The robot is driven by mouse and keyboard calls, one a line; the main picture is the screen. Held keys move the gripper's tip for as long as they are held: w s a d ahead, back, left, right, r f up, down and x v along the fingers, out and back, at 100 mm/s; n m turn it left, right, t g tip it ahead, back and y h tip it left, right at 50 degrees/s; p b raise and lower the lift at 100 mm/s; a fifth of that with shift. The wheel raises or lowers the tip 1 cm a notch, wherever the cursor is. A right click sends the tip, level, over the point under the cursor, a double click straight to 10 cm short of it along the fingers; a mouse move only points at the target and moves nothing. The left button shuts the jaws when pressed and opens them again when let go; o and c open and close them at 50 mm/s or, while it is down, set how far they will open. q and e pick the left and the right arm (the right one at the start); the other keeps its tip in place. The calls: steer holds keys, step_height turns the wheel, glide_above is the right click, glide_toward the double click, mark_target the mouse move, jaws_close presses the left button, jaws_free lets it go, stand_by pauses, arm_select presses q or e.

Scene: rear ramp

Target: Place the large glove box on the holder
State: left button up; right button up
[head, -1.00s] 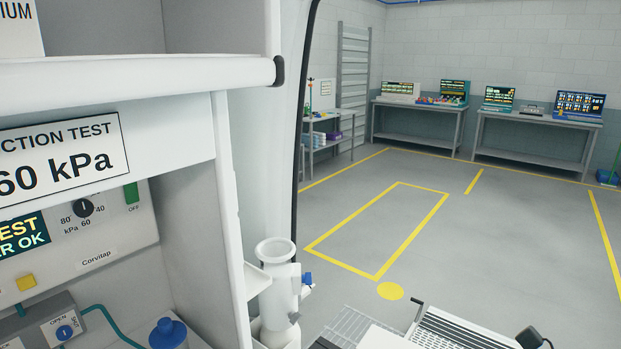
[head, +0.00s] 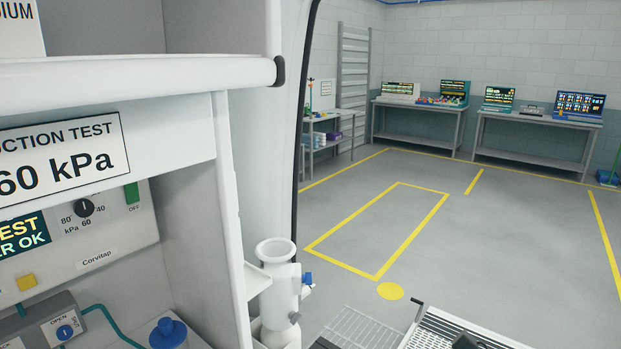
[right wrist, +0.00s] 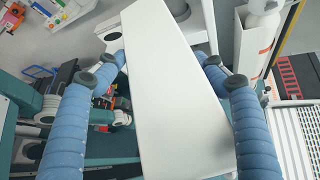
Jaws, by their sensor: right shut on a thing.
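In the right wrist view a long white box (right wrist: 165,85), which I take to be the large glove box, lies between the blue ribbed fingers of my right gripper (right wrist: 163,70). The gripper is shut on it, with fingers along both sides. The box shows only a plain white face, so its label is not visible. In the head view the box does not show, and only a small dark part, perhaps of my right arm, shows at the bottom edge. I cannot make out the holder with certainty in either view. My left gripper is not in view.
A white cabinet with a suction test panel (head: 60,155) fills the left of the head view. A white cylindrical container (head: 277,265) hangs at its side by the door edge. A ribbed ramp (head: 440,335) is at the bottom. The marked floor (head: 500,240) beyond is open.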

steer(key=w+d+f+m+t+h+b, duration=0.1)
steer(key=w+d+f+m+t+b, duration=0.1)
steer(key=d, duration=0.7)
step_height(320, 180, down, 3)
steer(key=shift+w+d+r+m+t+h+b, duration=0.1)
steer(key=shift+w+d+m+t+h+b, duration=0.25)
steer(key=shift+m+t+b, duration=0.35)
steer(key=shift+a+f, duration=0.15)
steer(key=shift+f, duration=0.05)
